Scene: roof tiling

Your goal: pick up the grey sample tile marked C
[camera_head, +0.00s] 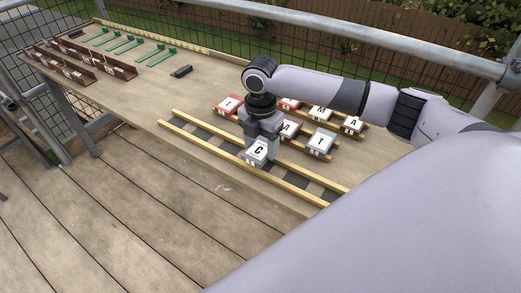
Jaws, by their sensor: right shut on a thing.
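The grey sample tile marked C (257,151) is at the front of the tile area, above or at the front wooden battens on the table. My right gripper (260,138) points down from above and is shut on this tile at its far side. The gripper hides part of the tile's back edge. I cannot tell whether the tile touches the battens. My left gripper is not in view.
Other lettered tiles stand close by: a red T tile (228,104), a grey T tile (320,142) and several others behind. Wooden battens (300,184) run along the table (140,92). Brown racks (80,60), green strips (125,43) and a black object (181,71) lie left.

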